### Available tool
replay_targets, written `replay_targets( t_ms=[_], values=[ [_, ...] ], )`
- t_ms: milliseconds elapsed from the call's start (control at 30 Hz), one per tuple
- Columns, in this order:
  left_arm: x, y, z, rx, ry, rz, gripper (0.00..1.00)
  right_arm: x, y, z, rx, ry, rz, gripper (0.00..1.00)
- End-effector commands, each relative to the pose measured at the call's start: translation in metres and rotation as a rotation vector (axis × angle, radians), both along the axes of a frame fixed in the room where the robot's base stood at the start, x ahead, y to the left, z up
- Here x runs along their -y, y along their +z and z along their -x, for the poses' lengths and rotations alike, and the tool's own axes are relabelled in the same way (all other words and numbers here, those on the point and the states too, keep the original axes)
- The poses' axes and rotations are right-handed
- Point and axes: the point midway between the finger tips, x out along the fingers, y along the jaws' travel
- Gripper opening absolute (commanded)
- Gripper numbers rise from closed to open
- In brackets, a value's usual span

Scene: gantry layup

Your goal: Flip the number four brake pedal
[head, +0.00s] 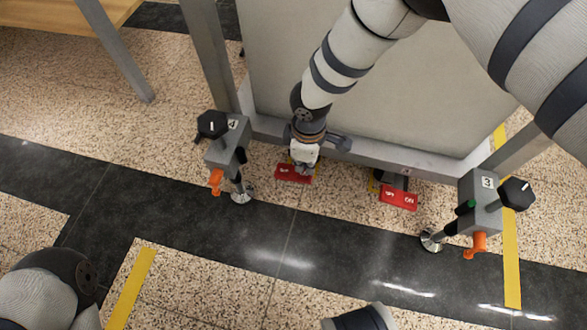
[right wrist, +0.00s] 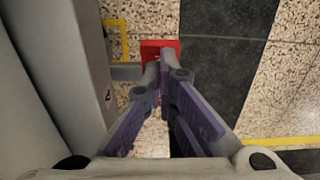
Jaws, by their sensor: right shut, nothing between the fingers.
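A red brake pedal (head: 294,174) sits low at the frame's foot, on the side of the post box marked 4 (head: 232,124). A second red pedal (head: 398,197) with white lettering is to its right, on the side of the box marked 3 (head: 487,183). My right gripper (head: 304,163) is shut and empty, pointing down over the left red pedal and partly covering it. In the right wrist view the closed fingertips (right wrist: 158,78) overlap the near part of the red pedal (right wrist: 160,44). I cannot tell whether they touch it. My left gripper is not in view.
A grey frame rail (head: 400,165) and large panel (head: 370,105) stand directly behind the pedals. Orange levers (head: 215,180) (head: 477,244) and black knobs (head: 212,124) (head: 517,193) stick out from both posts. A wooden table (head: 60,14) is at far left. The floor in front is clear.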

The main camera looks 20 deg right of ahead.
Motion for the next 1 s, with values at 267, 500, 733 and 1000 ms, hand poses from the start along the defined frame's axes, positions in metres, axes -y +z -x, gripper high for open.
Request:
replay_targets(
  t_ms=[267,500,733,1000],
  values=[
    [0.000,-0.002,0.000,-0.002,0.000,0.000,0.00,0.000,-0.005,0.000,-0.001,0.000,-0.001,0.00],
    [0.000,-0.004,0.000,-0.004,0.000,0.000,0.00,0.000,-0.009,0.000,-0.001,0.000,-0.001,0.00],
    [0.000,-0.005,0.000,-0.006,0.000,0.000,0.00,0.000,-0.012,0.000,-0.001,0.000,-0.001,0.00],
    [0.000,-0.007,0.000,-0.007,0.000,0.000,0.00,0.000,-0.016,0.000,-0.001,0.000,0.000,0.00]
  ],
)
